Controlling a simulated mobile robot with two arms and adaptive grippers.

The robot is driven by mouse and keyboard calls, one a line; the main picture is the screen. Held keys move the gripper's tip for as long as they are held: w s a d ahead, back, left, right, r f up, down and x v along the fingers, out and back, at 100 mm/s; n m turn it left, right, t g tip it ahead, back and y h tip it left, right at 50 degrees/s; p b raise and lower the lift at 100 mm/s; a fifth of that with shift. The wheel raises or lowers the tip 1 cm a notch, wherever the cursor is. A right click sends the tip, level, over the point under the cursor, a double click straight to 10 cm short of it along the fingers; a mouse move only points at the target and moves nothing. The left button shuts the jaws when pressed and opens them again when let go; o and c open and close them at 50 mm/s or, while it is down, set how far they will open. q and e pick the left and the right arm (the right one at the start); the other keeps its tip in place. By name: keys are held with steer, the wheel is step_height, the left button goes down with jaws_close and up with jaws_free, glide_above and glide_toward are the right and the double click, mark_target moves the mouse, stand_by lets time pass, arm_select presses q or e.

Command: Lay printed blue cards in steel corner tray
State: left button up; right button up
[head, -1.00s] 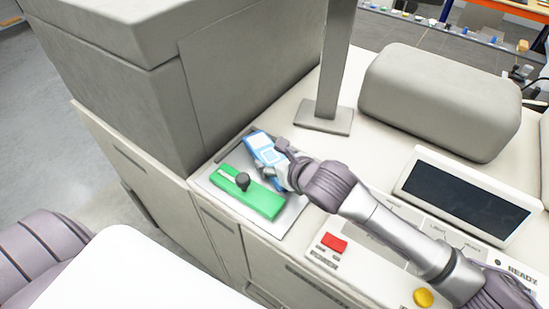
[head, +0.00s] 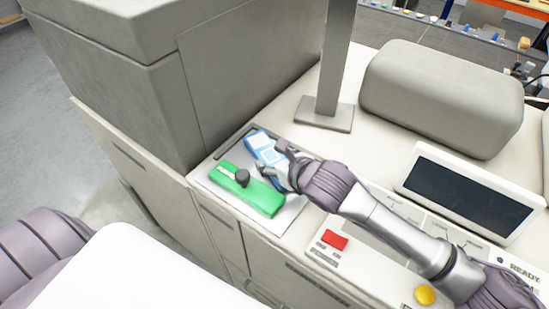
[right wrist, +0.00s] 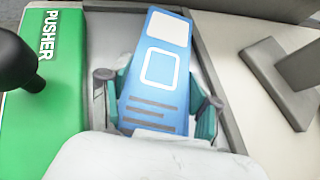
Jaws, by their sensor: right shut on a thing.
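A blue card (head: 260,142) with white printed panels lies at the back part of the steel corner tray (head: 287,218). In the right wrist view the card (right wrist: 158,75) points away from me, with dark print lines near its close end. My right gripper (head: 272,160) is shut on the card, one finger at each long side; the fingers (right wrist: 160,90) show grey tips and teal pads. The green pusher (head: 250,191) with a black knob lies in the tray beside the card. Whether the card touches the tray floor is hard to tell. My left gripper is out of view.
A large grey housing (head: 245,80) rises behind the tray. A grey post (head: 330,70) on a foot plate stands at the back right. A screen (head: 470,190), a red button (head: 335,240) and a yellow button (head: 426,295) are on the right.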

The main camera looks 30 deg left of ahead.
steer(key=shift+f, duration=0.15)
steer(key=o, duration=1.5)
steer(key=shift+f, duration=0.1)
